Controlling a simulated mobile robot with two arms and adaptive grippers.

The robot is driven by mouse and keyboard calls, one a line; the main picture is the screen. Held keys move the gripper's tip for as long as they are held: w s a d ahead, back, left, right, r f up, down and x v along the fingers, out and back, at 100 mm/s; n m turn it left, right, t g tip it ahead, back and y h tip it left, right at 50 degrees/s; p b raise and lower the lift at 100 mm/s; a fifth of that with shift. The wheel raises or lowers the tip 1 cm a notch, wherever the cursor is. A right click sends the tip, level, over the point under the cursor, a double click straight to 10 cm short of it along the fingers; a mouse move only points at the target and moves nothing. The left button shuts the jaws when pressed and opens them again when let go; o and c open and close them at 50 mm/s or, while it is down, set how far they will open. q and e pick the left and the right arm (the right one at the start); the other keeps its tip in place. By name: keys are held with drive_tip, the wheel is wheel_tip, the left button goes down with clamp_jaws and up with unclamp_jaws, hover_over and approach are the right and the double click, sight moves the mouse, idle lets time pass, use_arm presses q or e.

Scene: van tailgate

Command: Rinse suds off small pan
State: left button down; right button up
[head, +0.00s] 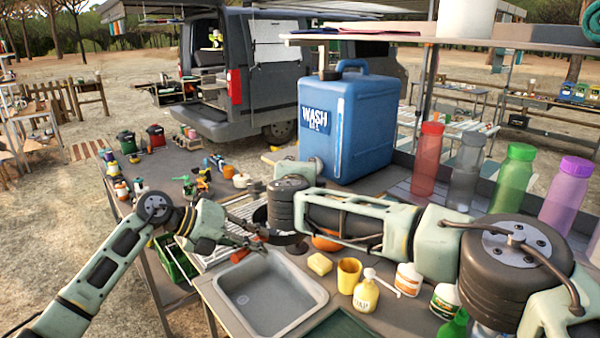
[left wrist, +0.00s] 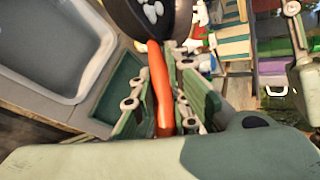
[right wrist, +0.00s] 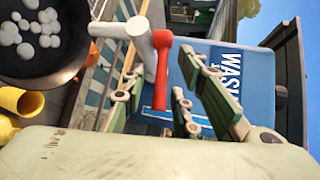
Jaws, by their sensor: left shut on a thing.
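The small dark pan (right wrist: 62,68) has several white suds blobs inside; its underside or rim area also shows at the top of the left wrist view (left wrist: 181,22). My left gripper (head: 252,243) is shut on its orange-red handle (left wrist: 160,90), beside the far edge of the sink (head: 318,296). In the head view the pan is mostly hidden behind my right arm. The blue wash jug (head: 345,130) stands behind, with a white tap and red lever (right wrist: 162,75). My right gripper (right wrist: 170,105) is open, with the red lever between its fingers; contact is unclear.
A yellow sponge (head: 320,264), yellow cup (head: 348,276) and soap bottle (head: 366,294) stand right of the sink. Several coloured bottles (head: 514,180) line the right side. A drying rack (head: 215,250) lies left of the pan. The sink basin is empty.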

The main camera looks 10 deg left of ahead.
clamp_jaws()
drive_tip(key=shift+f, duration=0.1)
idle(0.3)
drive_tip(key=shift+s+a+m+h, duration=0.25)
drive_tip(key=shift+m+h, duration=0.25)
drive_tip(key=shift+h, duration=0.2)
drive_tip(key=shift+s+a+m+h, duration=0.2)
drive_tip(key=shift+m+h, duration=0.3)
drive_tip(key=shift+h, duration=0.2)
drive_tip(key=shift+d+f, duration=0.1)
drive_tip(key=shift+c, duration=0.3)
unclamp_jaws()
drive_tip(key=shift+o, duration=0.4)
drive_tip(key=shift+r, duration=0.2)
